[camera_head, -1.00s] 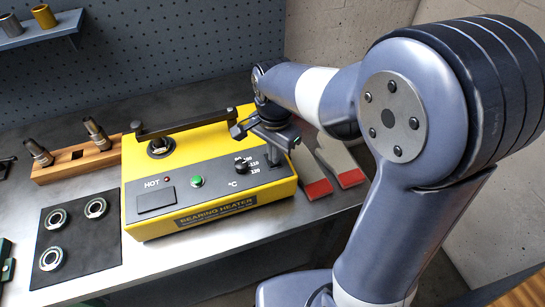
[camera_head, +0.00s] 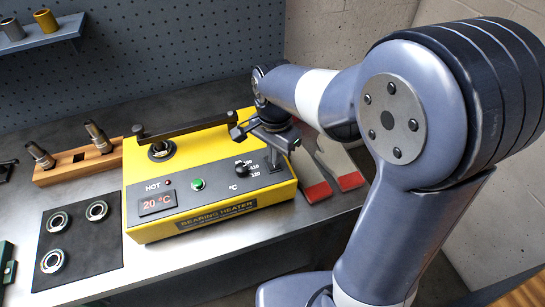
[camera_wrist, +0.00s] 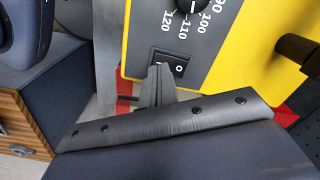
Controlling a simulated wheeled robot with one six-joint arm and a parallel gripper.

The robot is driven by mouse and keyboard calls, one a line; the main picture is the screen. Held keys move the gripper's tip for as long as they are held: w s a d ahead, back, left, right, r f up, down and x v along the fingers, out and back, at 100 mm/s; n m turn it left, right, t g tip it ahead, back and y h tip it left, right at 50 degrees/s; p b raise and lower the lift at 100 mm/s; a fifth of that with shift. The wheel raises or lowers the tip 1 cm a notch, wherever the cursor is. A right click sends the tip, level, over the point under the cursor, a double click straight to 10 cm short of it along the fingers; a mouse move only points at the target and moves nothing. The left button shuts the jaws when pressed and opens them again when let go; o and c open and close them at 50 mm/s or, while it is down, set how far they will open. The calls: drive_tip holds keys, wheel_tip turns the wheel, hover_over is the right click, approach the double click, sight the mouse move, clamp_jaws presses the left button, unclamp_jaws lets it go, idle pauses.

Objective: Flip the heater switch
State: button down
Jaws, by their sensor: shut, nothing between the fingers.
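The yellow bearing heater (camera_head: 150,232) stands on the bench with a dark control panel. Its display (camera_head: 158,203) is lit and reads 20 °C in red. A green button (camera_head: 198,184) and a temperature dial (camera_head: 241,178) sit on the panel. The black rocker switch (camera_wrist: 171,66), with a white mark showing, is beside the dial in the wrist view. My gripper (camera_wrist: 156,72) is shut and empty, its fingertips at the switch, covering part of it.
A dark bar (camera_head: 186,128) lies across the heater's top. A black mat (camera_head: 106,250) with several bearing rings lies to the left. A wooden block (camera_head: 52,174) holds metal pieces behind it. Red-ended grey pieces (camera_head: 318,192) lie just right of the heater.

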wheel_tip(320, 180, up, 5)
drive_tip(key=p, duration=0.4)
drive_tip(key=shift+r, duration=0.2)
drive_tip(key=shift+f, duration=0.1)
